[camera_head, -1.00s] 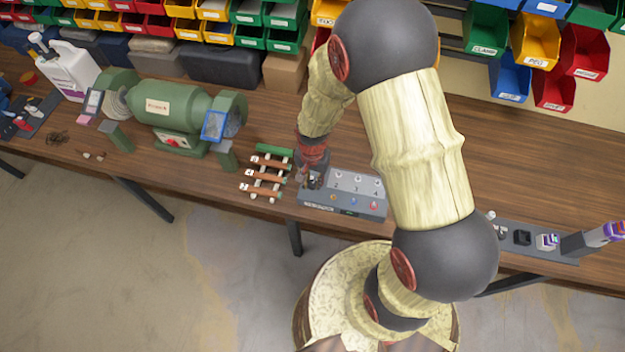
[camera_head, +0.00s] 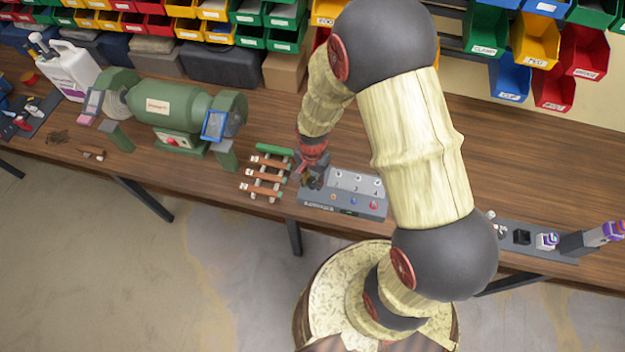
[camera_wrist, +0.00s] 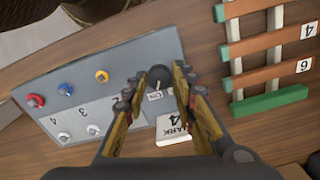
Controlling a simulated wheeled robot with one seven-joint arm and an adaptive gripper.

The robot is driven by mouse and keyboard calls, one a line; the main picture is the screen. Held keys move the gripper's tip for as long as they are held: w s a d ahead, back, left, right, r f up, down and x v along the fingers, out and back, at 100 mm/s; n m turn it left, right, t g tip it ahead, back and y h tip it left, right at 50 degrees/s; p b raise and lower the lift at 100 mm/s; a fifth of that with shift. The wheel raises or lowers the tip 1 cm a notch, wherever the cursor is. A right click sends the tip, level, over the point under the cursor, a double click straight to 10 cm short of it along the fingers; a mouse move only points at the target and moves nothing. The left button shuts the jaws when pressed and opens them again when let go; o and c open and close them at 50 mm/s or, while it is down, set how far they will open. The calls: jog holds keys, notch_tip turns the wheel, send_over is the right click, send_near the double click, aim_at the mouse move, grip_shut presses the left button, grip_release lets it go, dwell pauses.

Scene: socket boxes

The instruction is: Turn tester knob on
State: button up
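The tester (camera_head: 345,205) is a grey box near the bench's front edge; it also fills the left of the wrist view (camera_wrist: 110,65). Its black round knob (camera_wrist: 159,77) sits near the panel's end, with an "ON" label beside it. My gripper (camera_wrist: 160,78) is open, with one fingertip on each side of the knob; whether they touch it I cannot tell. In the head view my gripper (camera_head: 312,180) is over the tester's left end and hides the knob. The panel also has red (camera_wrist: 35,101), blue (camera_wrist: 65,89) and yellow (camera_wrist: 102,76) buttons.
A rack with brown bars and green ends (camera_head: 265,178) stands close left of the tester. A green grinder (camera_head: 170,112) is farther left. A white "MARK 4" label (camera_wrist: 174,130) shows between my fingers. Another grey panel (camera_head: 515,240) lies to the right.

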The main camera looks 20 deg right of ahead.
aim_at(314, 185)
jog(key=o, duration=0.3)
notch_tip(314, 185, up, 12)
dwell(0.7)
dwell(0.4)
jog(key=s+r+n+t+b, duration=0.2)
jog(key=s+r+n+b, duration=0.1)
jog(key=s+r+n, duration=0.2)
jog(key=s+r+n+t+b, duration=0.3)
jog(key=s+r, duration=0.6)
jog(key=r, duration=0.5)
jog(key=shift+n+t+b, duration=0.3)
jog(key=shift+n+b, duration=0.25)
jog(key=shift+n, duration=0.65)
